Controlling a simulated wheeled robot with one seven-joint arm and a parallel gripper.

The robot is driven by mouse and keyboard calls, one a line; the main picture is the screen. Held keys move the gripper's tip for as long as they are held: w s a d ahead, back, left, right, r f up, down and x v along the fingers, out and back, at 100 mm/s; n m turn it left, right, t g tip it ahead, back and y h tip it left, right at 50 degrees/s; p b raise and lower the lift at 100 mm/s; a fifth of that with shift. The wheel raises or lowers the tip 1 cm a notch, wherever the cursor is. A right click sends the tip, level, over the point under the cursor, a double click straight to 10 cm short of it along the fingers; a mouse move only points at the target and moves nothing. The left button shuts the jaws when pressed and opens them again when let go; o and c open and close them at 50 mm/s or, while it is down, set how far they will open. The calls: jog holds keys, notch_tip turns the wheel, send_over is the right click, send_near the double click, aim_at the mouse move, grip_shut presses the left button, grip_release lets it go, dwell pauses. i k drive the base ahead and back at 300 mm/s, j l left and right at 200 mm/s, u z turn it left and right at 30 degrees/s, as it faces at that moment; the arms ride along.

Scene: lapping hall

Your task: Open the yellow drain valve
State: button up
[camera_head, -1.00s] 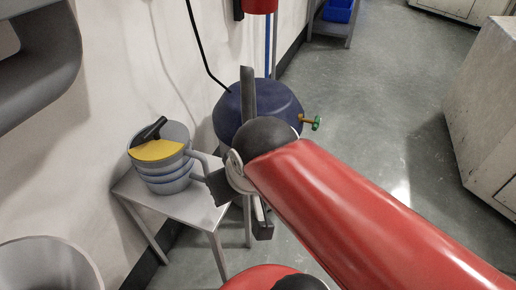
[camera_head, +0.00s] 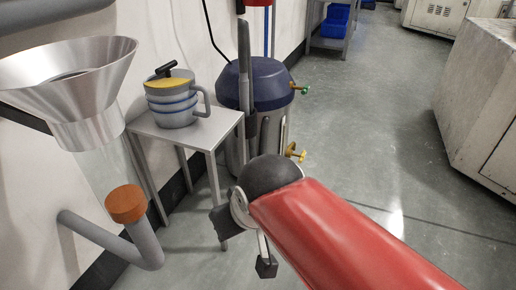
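A yellow valve (camera_head: 295,152) sticks out from the lower right side of a tank (camera_head: 262,82) with a dark blue top and pale lower body. A second brass valve with a green end (camera_head: 300,89) sits higher on the same side. My red arm reaches in from the lower right. The dark parts of my gripper (camera_head: 245,243) show beyond the black joint, in front of and below the tank in the picture, left of the yellow valve. I see no contact with the valve. The joint hides part of the gripper, and its finger gap is unclear.
A small grey table (camera_head: 205,133) left of the tank carries a grey pot with a yellow top (camera_head: 172,99). A metal funnel (camera_head: 95,85) and an orange-capped pipe (camera_head: 126,204) are at left. A pale cabinet (camera_head: 485,110) stands right. Floor between is clear.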

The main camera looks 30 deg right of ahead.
aim_at(302, 156)
jog(key=i+l+z, duration=0.35)
jog(key=i+l, duration=0.15)
jog(key=l, duration=0.3)
jog(key=i+l+z, duration=0.4)
jog(key=i+l, duration=0.2)
jog(key=k+l+u, duration=0.1)
jog(key=u, duration=0.3)
jog(key=k+u, duration=0.25)
jog(key=u, duration=0.2)
jog(key=k+l+u, duration=0.1)
jog(key=u, duration=0.3)
jog(key=k+j, duration=0.05)
